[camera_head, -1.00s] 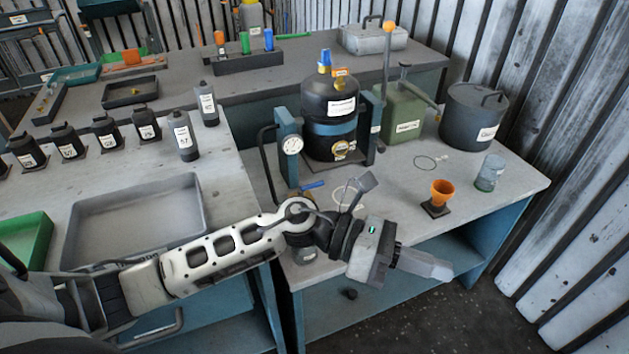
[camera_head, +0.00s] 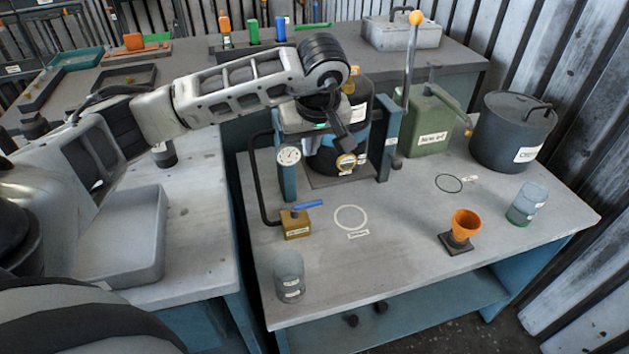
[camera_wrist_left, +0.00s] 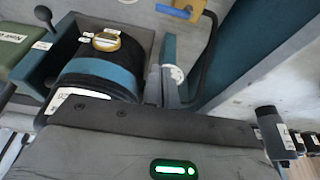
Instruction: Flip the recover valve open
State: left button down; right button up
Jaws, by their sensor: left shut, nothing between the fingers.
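A small brass valve block (camera_head: 296,224) with a blue lever (camera_head: 308,205) stands on the front bench, left of centre. The lever lies nearly flat, pointing right; the block's label is too small to read. A black hose runs from the block up to the gauge post. In the left wrist view the brass block (camera_wrist_left: 178,10) is cut off by the top edge. My left gripper (camera_head: 345,142) is shut and empty, above and beyond the valve, in front of the black tank (camera_head: 325,160). It is apart from the lever. My right gripper is not in view.
A gauge (camera_head: 289,156) on a blue post stands beside the tank. A clear jar (camera_head: 288,277) stands in front of the valve, and a white ring (camera_head: 350,217) lies to its right. An orange cup (camera_head: 465,224) and another jar (camera_head: 528,204) stand farther right. The bench centre is clear.

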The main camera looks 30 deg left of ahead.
pick_arm(q)
notch_tip(320, 180, down, 12)
jog(key=p, duration=0.1)
jog(key=shift+r, duration=0.15)
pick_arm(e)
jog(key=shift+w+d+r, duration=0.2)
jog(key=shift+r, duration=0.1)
pick_arm(q)
jog(key=shift+w, duration=0.15)
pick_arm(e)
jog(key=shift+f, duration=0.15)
